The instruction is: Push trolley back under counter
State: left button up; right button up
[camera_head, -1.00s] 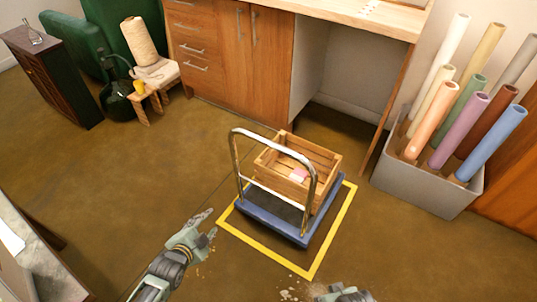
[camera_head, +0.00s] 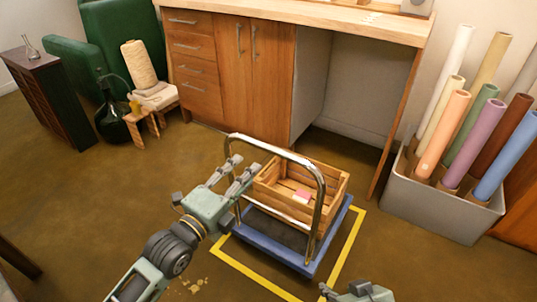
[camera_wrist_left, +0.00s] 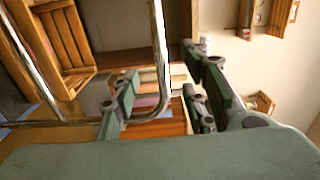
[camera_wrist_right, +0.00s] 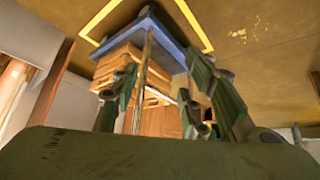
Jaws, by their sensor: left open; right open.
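The trolley has a blue deck (camera_head: 270,255) and an upright chrome handle (camera_head: 321,200); it stands on the floor in front of the open bay (camera_head: 357,95) under the counter (camera_head: 300,11). A wooden crate (camera_head: 333,193) with a small pink and white item sits on the deck. My left gripper (camera_head: 236,170) is open at the left side of the handle. In the left wrist view the chrome bar (camera_wrist_left: 157,50) shows between its spread fingers; contact cannot be told. My right gripper (camera_head: 345,290) is open, low at the bottom edge, short of the trolley; its fingers also show in the right wrist view (camera_wrist_right: 160,100).
A yellow floor outline (camera_head: 345,250) surrounds the trolley's near part. A grey bin (camera_head: 430,210) of coloured rolls stands right of the bay. Drawers and cupboard doors (camera_head: 260,70) are left of it. A stool (camera_head: 143,122) and green bottle (camera_head: 112,122) stand farther left.

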aim_at(271, 149)
pick_arm(q)
jog(key=b+x, duration=0.4)
jog(key=x, duration=0.8)
jog(key=shift+w+d, duration=0.15)
jog(key=shift+w, duration=0.1)
jog(key=shift+w+d, duration=0.15)
pick_arm(e)
jog(key=w+a+r+t+y, duration=0.1)
jog(key=w+a+r+t, duration=0.1)
jog(key=w+r+t, duration=0.3)
jog(key=w+a+r+t+y, duration=0.2)
jog(key=w+r+t, duration=0.4)
jog(key=r, duration=0.6)
jog(key=shift+w+a+r+n+y, duration=0.2)
jog(key=shift+a+r+n+y, duration=0.15)
jog(key=shift+a, duration=0.35)
pick_arm(q)
jog(key=shift+c, duration=0.5)
grip_shut()
jog(key=shift+f, duration=0.1)
